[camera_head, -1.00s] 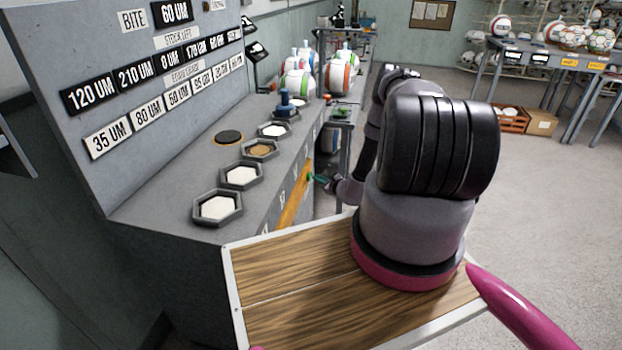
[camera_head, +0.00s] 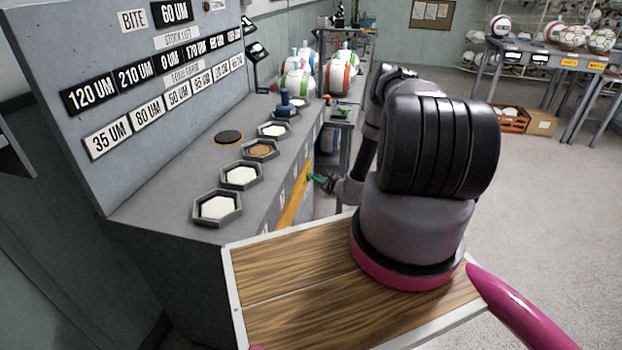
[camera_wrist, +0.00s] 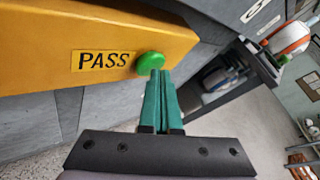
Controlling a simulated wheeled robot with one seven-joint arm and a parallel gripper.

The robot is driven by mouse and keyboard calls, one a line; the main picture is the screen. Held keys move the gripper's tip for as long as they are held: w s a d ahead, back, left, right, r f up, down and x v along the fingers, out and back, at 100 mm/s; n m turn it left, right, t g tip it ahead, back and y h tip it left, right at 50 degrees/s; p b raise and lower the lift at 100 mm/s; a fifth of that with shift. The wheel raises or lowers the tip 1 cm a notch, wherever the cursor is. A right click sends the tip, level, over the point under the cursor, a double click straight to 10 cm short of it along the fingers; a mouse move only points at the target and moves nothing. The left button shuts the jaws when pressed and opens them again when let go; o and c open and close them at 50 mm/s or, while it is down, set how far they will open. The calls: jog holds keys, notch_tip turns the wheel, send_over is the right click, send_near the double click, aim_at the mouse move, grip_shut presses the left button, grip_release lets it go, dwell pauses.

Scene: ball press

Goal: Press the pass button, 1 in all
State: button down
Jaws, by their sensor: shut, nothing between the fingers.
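The pass button is a round green knob (camera_wrist: 150,66) on a yellow-orange bar (camera_wrist: 90,45) in the wrist view, right of a black-on-yellow "PASS" label (camera_wrist: 103,60). In the head view the bar (camera_head: 296,198) runs along the side of the grey console, with the button (camera_head: 309,177) at its far end. My gripper (camera_wrist: 158,76) has slim teal fingers pressed together, with nothing between them. Their tips overlap the button's lower right edge in the wrist view; I cannot tell whether they touch it. In the head view my gripper (camera_head: 325,184) is just right of the button.
The grey console (camera_head: 150,215) carries hexagonal trays (camera_head: 217,207) with pale discs and a blue-handled tool (camera_head: 285,103). A rack with balls (camera_head: 337,78) stands behind. A wooden-topped surface (camera_head: 290,290) lies in front. The floor at right (camera_head: 545,220) is open.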

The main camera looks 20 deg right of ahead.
jog(key=shift+a, duration=0.1)
dwell(0.4)
jog(key=shift+s+d, duration=0.45)
jog(key=shift+d, duration=0.3)
jog(key=shift+s+d, duration=0.7)
jog(key=shift+d, duration=0.35)
jog(key=shift+s+d, duration=0.7)
jog(key=shift+d, duration=0.35)
